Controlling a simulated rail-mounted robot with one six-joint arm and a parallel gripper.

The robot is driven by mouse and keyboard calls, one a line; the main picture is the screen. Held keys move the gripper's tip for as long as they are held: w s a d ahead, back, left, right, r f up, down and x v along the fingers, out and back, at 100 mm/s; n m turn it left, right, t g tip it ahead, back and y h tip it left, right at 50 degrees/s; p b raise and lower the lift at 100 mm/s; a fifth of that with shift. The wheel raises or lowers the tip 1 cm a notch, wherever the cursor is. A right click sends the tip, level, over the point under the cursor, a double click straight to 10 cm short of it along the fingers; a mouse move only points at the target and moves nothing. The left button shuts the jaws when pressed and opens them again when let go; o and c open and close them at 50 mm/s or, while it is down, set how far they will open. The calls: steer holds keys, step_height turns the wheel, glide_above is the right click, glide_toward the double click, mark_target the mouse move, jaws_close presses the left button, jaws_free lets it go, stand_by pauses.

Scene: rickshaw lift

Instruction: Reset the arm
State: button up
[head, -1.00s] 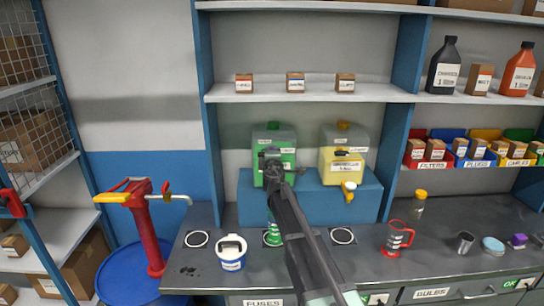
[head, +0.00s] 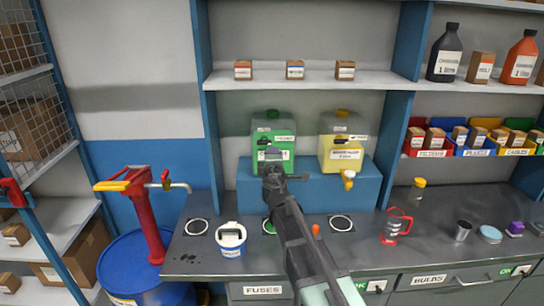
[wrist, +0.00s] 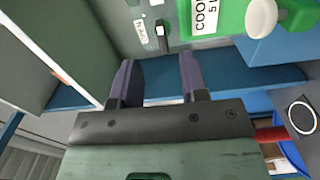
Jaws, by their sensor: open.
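My arm reaches up from the bottom centre of the head view, and my gripper (head: 272,160) is in front of the green container. In the wrist view my gripper (wrist: 155,75) has its two fingers apart with nothing between them. The green container (head: 274,131) stands on the blue stand, partly hidden by the gripper. In the wrist view its green side (wrist: 220,18) with a white label and a pale tap knob fills the top right. A dark lever beside a small label shows beyond the fingertips.
A yellow container (head: 340,135) shares the blue stand (head: 325,195). A white-and-blue tub (head: 231,240), a red jug (head: 396,228) and ring marks lie on the dark counter (head: 440,235). A red hand pump (head: 146,220) stands on a blue drum at left.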

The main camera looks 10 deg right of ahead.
steer(key=s+d+f+m+g+h, duration=0.6)
steer(key=s+d+f+m+g, duration=0.25)
steer(key=s+m, duration=0.3)
steer(key=s+a+f+m+g+y+b, duration=0.1)
steer(key=s+a+f+g+y, duration=0.1)
steer(key=s, duration=0.5)
steer(key=s+a+f+m+g+y+b, duration=0.1)
steer(key=s+a+f+m+g+y, duration=0.1)
steer(key=s+f, duration=0.4)
steer(key=s+a+f+m+g+y+b, duration=0.1)
steer(key=s+f+g+y, duration=0.3)
steer(key=s, duration=0.4)
steer(key=shift+a+f+m+g+y+b, duration=0.35)
steer(key=shift+a+g+b, duration=0.25)
steer(key=shift+a, duration=0.2)
